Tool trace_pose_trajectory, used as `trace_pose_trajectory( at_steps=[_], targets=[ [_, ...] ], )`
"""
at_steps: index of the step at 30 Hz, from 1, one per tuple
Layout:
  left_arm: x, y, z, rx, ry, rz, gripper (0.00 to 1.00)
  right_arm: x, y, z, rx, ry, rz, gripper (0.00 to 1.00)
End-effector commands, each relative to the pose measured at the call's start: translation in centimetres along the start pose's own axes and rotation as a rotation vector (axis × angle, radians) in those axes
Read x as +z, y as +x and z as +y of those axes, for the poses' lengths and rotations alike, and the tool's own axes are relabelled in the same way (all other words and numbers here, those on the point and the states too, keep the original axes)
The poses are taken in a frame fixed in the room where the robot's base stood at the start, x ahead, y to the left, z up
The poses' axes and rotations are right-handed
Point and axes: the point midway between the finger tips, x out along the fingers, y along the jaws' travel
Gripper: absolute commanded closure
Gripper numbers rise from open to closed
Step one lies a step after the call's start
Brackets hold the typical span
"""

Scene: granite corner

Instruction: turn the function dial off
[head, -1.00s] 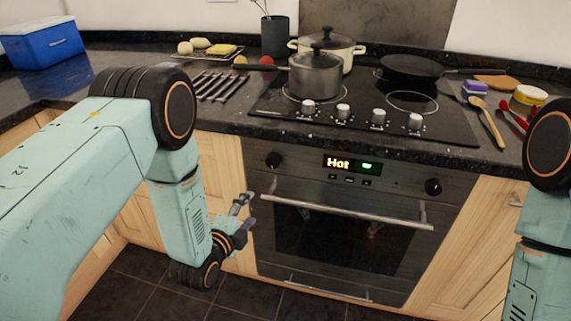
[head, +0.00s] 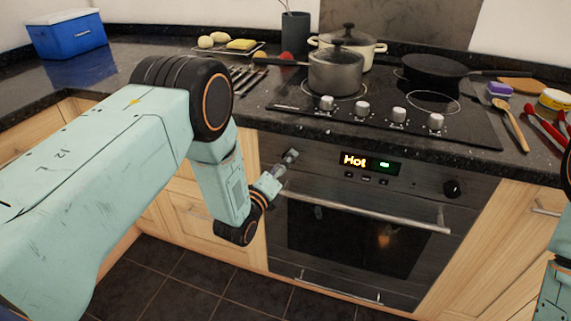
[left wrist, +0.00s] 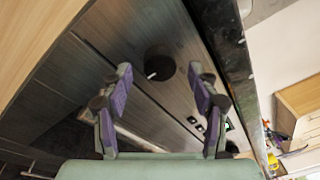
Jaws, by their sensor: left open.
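The oven (head: 345,245) has a lit display (head: 370,163) reading "Hot" with a green light beside it. Its left dial (left wrist: 159,63) shows in the left wrist view as a round black knob with a white mark; in the head view my gripper hides it. The oven's right dial (head: 452,189) is black and in clear view. No label shows which one is the function dial. My left gripper (head: 286,162) is open in front of the oven's left end. In the left wrist view its purple-padded fingers (left wrist: 160,78) stand apart, with the left dial between and beyond their tips.
The oven handle (head: 365,212) runs across just below the gripper. The worktop's front edge (head: 330,133) overhangs above it. A lidded grey pot (head: 335,72) and a black pan (head: 433,68) stand on the hob, which has several silver knobs along its front.

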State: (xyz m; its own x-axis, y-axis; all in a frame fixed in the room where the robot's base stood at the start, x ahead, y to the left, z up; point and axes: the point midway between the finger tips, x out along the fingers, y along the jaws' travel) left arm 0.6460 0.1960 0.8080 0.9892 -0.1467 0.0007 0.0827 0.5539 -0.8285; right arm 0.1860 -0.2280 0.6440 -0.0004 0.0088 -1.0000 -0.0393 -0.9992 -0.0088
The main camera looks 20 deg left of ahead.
Motion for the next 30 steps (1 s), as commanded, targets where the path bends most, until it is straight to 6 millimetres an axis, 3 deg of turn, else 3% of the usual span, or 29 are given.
trace_pose_trajectory(
  at_steps=[4,13,30],
  targets=[
    [-0.13,1.09,-0.03,-0.001,-0.001,0.001,0.40,0.00,0.25,0.00,0.000,0.000,0.000,1.00],
    [-0.11,1.32,-0.05,0.001,-0.001,0.002,0.40,0.01,0.24,0.00,0.000,0.000,0.000,1.00],
    [-0.11,1.28,-0.02,0.001,-0.002,0.002,0.88,0.00,0.24,0.00,0.000,0.000,0.000,1.00]
  ],
)
